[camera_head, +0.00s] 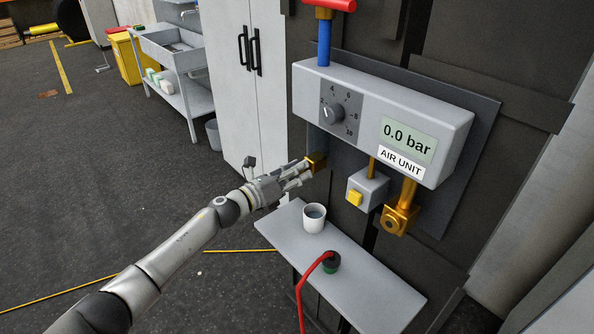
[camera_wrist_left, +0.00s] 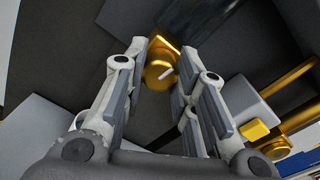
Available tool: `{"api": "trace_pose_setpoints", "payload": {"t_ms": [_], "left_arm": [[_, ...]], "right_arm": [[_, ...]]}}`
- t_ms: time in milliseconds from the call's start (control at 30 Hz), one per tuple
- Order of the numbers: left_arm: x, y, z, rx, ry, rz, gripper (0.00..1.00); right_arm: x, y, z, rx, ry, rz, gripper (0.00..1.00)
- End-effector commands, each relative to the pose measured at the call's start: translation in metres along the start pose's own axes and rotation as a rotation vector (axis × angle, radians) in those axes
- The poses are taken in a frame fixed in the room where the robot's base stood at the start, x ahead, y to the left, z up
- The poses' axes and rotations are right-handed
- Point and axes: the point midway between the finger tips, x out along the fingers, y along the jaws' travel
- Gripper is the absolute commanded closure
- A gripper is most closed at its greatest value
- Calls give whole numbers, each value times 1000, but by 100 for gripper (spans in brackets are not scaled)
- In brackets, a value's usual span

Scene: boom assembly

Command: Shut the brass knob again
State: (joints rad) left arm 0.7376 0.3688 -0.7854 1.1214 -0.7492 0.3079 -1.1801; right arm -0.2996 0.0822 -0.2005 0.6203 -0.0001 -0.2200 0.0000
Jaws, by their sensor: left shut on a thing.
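The brass knob (camera_head: 318,161) sits under the left end of the grey air unit (camera_head: 440,120). My left gripper (camera_head: 306,170) reaches it from the left, with its fingertips at the knob, and is shut on it. In the left wrist view the brass knob (camera_wrist_left: 158,68) shows between the tips of the two fingers of the gripper (camera_wrist_left: 162,58), with a small pale mark on its face. The finger pads partly hide its sides. The air unit's display reads 0.0 bar. My right gripper is not in view.
A small shelf (camera_head: 380,288) below the unit carries a white cup (camera_head: 314,218) and a dark plug (camera_head: 331,262) with a red hose. A box with a yellow button (camera_head: 354,198) and a brass fitting (camera_head: 396,218) hang to the right of the knob. A grey cabinet (camera_head: 240,110) stands behind.

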Motion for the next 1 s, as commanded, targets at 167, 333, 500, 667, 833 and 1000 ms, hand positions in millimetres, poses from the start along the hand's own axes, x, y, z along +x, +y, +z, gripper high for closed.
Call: {"api": "trace_pose_setpoints", "payload": {"t_ms": [167,333,500,667,833,1000], "left_arm": [[0,0,1,-170,6,2,98],[0,0,1,-332,11,2,98],[0,0,1,-494,15,3,98],[0,0,1,-646,19,3,98],[0,0,1,-807,24,4,98],[0,1,2,-967,27,5,98]], "right_arm": [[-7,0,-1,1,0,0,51],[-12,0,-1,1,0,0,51],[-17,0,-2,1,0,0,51],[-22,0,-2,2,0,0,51],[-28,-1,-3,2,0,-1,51],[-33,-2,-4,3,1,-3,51]]}}
